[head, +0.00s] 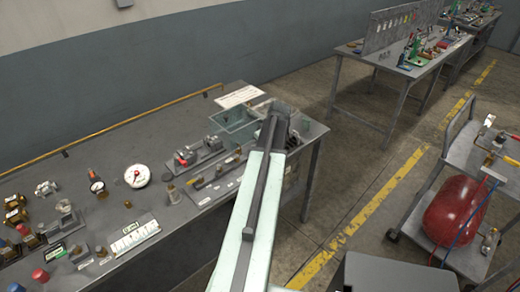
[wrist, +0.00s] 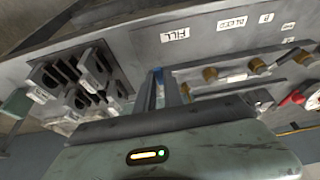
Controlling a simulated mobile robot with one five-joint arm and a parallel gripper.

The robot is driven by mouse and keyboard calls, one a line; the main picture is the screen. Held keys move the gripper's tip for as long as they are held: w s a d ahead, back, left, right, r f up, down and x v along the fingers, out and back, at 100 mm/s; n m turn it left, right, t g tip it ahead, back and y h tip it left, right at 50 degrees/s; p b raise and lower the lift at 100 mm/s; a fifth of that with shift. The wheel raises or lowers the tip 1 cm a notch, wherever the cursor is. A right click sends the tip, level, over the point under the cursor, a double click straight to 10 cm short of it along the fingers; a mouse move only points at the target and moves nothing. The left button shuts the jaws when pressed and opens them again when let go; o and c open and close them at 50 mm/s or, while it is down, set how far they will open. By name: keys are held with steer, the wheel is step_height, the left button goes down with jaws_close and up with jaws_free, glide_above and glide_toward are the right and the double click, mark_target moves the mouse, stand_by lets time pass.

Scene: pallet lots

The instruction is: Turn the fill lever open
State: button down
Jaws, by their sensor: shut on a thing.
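In the wrist view my gripper (wrist: 167,78) reaches down to the bench panel. Its two narrow dark fingers are shut on a small blue piece, the fill lever (wrist: 158,88), just by the upside-down FILL label (wrist: 175,34). Only a sliver of the lever shows; the fingers and the gripper body hide the rest, so its angle cannot be told. In the head view my gripper (head: 275,122) is at the far right end of the bench (head: 110,150), and my arm hides the lever.
In the wrist view a BLEED label (wrist: 232,24) and brass fittings (wrist: 257,65) are to the right, grey clamp-like blocks to the left. A teal tray (head: 228,118) and a gauge (head: 137,175) are on the bench. A cart with a red tank (head: 455,215) stands right; floor between is clear.

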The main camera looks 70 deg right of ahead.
steer(key=shift+w, duration=0.15)
steer(key=c, duration=1.7)
jaws_free()
steer(key=shift+c, duration=0.2)
steer(key=shift+r, duration=0.1)
steer(key=p+v, duration=0.7)
steer(key=shift+r, duration=0.3)
